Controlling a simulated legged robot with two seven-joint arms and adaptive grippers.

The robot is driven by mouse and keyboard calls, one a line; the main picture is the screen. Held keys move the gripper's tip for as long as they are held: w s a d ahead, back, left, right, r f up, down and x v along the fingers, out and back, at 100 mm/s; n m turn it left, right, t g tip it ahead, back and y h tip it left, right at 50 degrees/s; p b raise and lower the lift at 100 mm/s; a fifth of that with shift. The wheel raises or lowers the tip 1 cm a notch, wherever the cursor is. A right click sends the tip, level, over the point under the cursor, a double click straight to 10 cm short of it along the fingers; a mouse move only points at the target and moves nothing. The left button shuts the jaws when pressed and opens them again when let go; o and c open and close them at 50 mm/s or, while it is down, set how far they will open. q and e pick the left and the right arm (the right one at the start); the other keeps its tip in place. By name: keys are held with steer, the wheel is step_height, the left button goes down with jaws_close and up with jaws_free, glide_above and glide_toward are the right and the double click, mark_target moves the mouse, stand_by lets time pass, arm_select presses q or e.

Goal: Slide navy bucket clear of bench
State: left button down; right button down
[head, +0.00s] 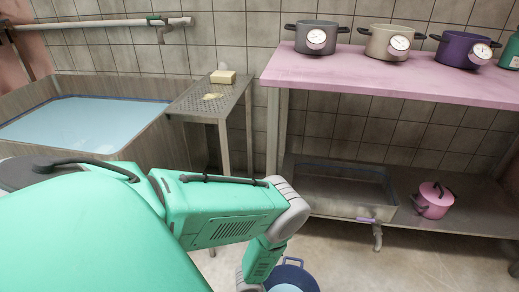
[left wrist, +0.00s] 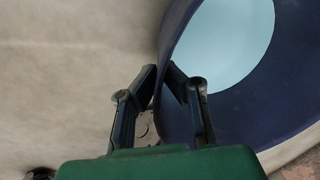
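The navy bucket (head: 301,273) stands on the floor at the bottom edge of the head view, partly cut off, with a loop handle on its far side and pale blue contents. It fills the right of the left wrist view (left wrist: 284,92). My left gripper (left wrist: 161,70) is at its wall, one finger outside and one inside, with the rim pinched between the tips. In the head view my green left arm reaches down beside the bucket, and its fingertips are hidden. My right gripper is not in view. The pink-topped bench (head: 390,77) stands beyond the bucket.
On the bench are a grey pot (head: 316,37), a cream pot (head: 388,42) and a purple pot (head: 464,50). Its lower shelf holds a tray (head: 340,190) with a tap (head: 377,235) and a pink pot (head: 434,200). Floor at right (head: 430,262) is clear.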

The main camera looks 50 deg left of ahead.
arm_select(q)
steer(key=c, duration=1.6)
jaws_free()
steer(key=shift+c, duration=0.2)
steer(key=shift+r, duration=0.1)
step_height(320, 180, up, 12)
steer(key=s, duration=0.2)
steer(key=shift+a+f, duration=0.2)
steer(key=shift+a, duration=0.1)
